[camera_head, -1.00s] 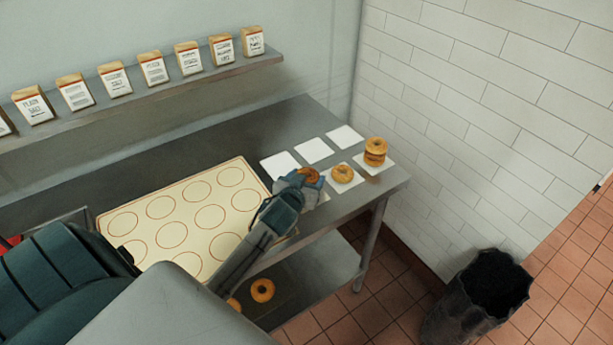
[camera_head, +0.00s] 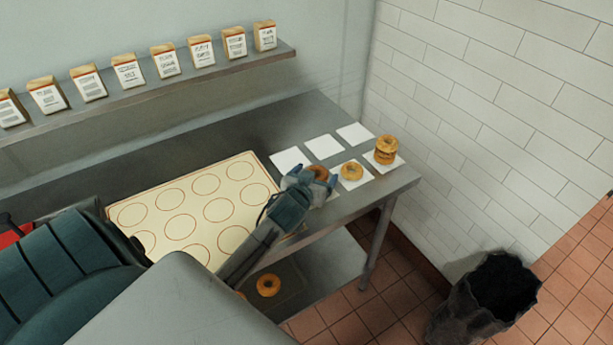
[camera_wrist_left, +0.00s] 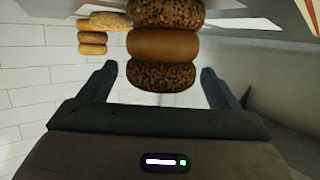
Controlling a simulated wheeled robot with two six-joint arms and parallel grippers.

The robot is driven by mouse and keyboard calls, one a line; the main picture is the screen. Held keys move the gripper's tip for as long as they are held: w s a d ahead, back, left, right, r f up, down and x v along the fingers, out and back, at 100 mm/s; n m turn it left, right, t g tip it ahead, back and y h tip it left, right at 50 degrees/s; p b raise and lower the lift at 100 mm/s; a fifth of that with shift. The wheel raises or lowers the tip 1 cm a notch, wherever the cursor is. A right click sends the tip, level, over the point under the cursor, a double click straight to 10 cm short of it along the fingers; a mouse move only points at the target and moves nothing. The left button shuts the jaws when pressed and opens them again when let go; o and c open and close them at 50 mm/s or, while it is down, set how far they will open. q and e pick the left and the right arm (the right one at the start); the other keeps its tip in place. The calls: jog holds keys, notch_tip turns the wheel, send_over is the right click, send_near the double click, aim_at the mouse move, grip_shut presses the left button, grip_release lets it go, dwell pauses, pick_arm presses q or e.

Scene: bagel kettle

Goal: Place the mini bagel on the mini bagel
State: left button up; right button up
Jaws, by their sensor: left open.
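My left gripper (camera_head: 312,181) is open above the front edge of the table. Its fingers stand apart on either side of a dark-topped mini bagel (camera_head: 318,173). In the left wrist view, a seeded bagel (camera_wrist_left: 161,77), a plain brown bagel (camera_wrist_left: 163,45) and another seeded bagel (camera_wrist_left: 166,13) are stacked touching. The stack lies between the spread fingers (camera_wrist_left: 160,85), with gaps on both sides. A single light bagel (camera_head: 351,170) lies on a white square to the right. A stack of light bagels (camera_head: 386,149) stands farther right. My right gripper is out of view.
A cream board (camera_head: 205,206) with printed circles lies left of the gripper. Bare white squares (camera_head: 323,147) lie behind it. Another bagel (camera_head: 267,285) is on the lower shelf. A wall shelf (camera_head: 155,92) holds several bags. A dark bin (camera_head: 498,285) stands on the floor.

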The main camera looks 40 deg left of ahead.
pick_arm(q)
jog(key=b+v, duration=0.2)
jog(key=v, duration=0.9)
jog(key=shift+s, duration=0.2)
